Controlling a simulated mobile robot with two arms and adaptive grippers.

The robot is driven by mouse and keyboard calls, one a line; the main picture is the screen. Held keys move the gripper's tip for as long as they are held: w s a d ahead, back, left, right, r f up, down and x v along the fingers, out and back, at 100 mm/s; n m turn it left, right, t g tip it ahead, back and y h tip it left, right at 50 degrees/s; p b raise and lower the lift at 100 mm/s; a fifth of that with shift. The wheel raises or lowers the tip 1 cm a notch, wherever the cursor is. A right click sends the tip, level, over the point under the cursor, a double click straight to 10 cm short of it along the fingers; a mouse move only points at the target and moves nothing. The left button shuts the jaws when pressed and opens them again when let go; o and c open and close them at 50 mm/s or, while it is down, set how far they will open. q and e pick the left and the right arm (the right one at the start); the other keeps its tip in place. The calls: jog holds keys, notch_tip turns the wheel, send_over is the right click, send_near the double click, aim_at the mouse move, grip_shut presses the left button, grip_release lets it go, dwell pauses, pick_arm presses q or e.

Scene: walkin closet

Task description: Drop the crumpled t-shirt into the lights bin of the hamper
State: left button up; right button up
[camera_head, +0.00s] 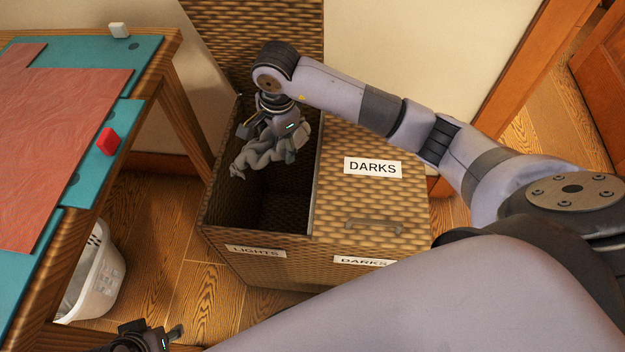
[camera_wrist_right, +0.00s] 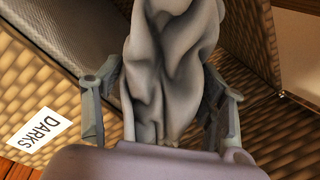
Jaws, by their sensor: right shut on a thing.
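The crumpled t-shirt (camera_head: 258,156) is grey and hangs from my right gripper (camera_head: 268,132), which is shut on it. The shirt is over the open mouth of the lights bin of the hamper (camera_head: 226,228), near its back. The lights label (camera_head: 256,251) is on the front, and the bin's lid (camera_head: 285,20) stands raised behind. In the right wrist view the shirt (camera_wrist_right: 172,70) bunches between the two fingers (camera_wrist_right: 160,110). My left gripper (camera_head: 150,338) is at the bottom left edge, partly cut off, away from the hamper; its jaw is unclear.
The darks bin's lid (camera_head: 345,205) is shut, beside the open bin on the right. A wooden table (camera_head: 165,80) with a teal mat (camera_head: 120,150), reddish cloth (camera_head: 60,130) and red block (camera_head: 108,141) stands at left. A white laundry basket (camera_head: 98,275) sits on the floor below.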

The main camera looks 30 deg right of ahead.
jog(key=o, duration=1.3)
jog(key=r, duration=0.4)
jog(key=s+r, duration=0.1)
jog(key=r, duration=0.7)
jog(key=shift+s+d, duration=0.15)
jog(key=shift+s, duration=0.15)
